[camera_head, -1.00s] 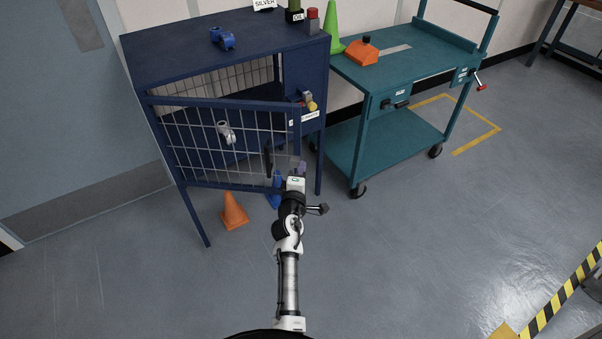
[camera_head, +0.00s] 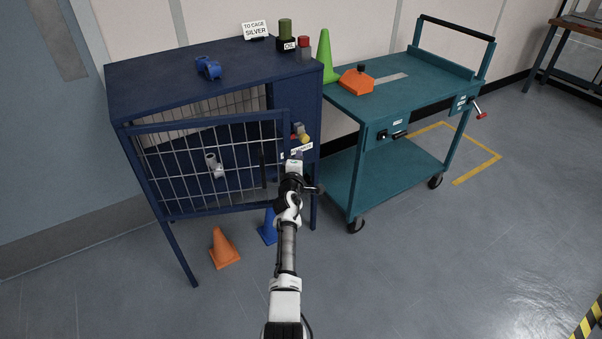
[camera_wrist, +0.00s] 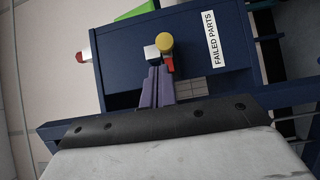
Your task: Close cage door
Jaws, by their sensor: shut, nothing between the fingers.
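The cage door (camera_head: 205,122) is a blue frame with wire mesh on the front of the blue cabinet (camera_head: 150,85). It stands ajar, its right side swung out from the cabinet. A dark vertical handle (camera_head: 263,168) is near its right edge. My gripper (camera_head: 296,158) is at the door's free right edge, beside the handle. In the wrist view its purple fingers (camera_wrist: 157,86) are together and empty, pointing towards the cabinet front. A blue door bar (camera_wrist: 285,94) crosses behind my gripper there. I cannot tell whether my gripper touches the door.
A grey fitting (camera_head: 214,166) shows through the mesh. A yellow knob (camera_head: 303,138) and a FAILED PARTS label (camera_wrist: 210,40) are on the cabinet's right front. An orange cone (camera_head: 224,247) and a blue cone (camera_head: 268,228) stand below. A teal cart (camera_head: 345,165) is close on the right.

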